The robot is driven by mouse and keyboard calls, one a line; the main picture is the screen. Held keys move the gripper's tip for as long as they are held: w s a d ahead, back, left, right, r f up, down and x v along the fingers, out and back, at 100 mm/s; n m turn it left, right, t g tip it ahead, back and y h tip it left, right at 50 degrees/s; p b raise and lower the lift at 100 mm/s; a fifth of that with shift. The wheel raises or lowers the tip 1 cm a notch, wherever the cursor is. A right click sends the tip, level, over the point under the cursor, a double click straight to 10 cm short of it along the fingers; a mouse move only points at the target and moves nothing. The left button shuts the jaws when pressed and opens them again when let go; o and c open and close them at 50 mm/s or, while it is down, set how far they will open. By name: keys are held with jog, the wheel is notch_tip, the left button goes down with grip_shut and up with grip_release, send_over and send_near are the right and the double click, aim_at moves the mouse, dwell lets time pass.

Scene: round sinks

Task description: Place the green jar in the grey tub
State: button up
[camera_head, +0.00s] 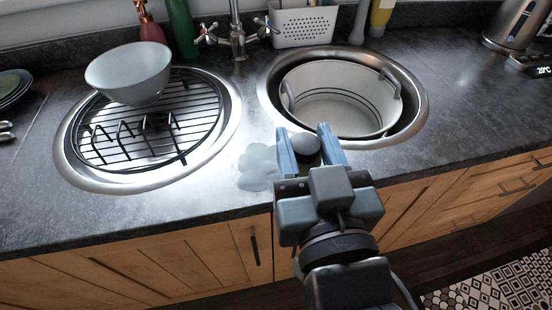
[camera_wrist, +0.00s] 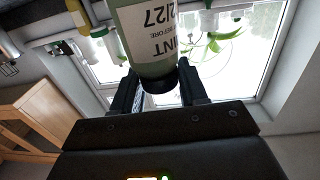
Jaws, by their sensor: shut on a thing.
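The green jar (camera_wrist: 152,68) has a white printed label and shows large in the wrist view, between the two fingers of my gripper (camera_wrist: 157,90). The jar is at the front edge of the right sink, outside the tub. The light grey tub (camera_head: 325,78) with dark lines and side handles sits in the right round sink. Its visible inside looks empty. Most of the jar's body is hidden in the head view.
The left sink (camera_head: 227,120) holds a black wire rack (camera_head: 185,150) with a pale bowl (camera_head: 130,75) on it. A tap (camera_head: 237,40), bottles and a white basket (camera_head: 303,27) stand behind. A pale flower-shaped thing (camera_head: 257,165) lies between the sinks. The right counter is largely clear.

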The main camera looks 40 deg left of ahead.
jog(key=shift+n+g+y, duration=0.4)
jog(key=shift+g+y, duration=0.1)
jog(key=shift+g, duration=0.1)
jog(key=shift+w+a+f+p, duration=0.25)
jog(key=shift+w+a+f, duration=0.4)
jog(key=shift+a+f, duration=0.95)
jog(key=shift+w+a+f+p, duration=0.2)
jog(key=shift+w+a+f, duration=0.4)
jog(key=shift+a+f, duration=1.05)
jog(key=shift+w+a+f+p, duration=0.25)
jog(key=shift+w+a+f, duration=0.65)
jog(key=shift+a, duration=1.15)
jog(key=shift+s+f, duration=0.25)
jog(key=shift+f, duration=0.1)
jog(key=o, duration=1.1)
jog(key=shift+r, duration=0.25)
jog(key=b+v, duration=0.1)
jog(key=v, duration=1.1)
jog(key=shift+f+b, duration=0.15)
jog(key=shift+b, duration=0.15)
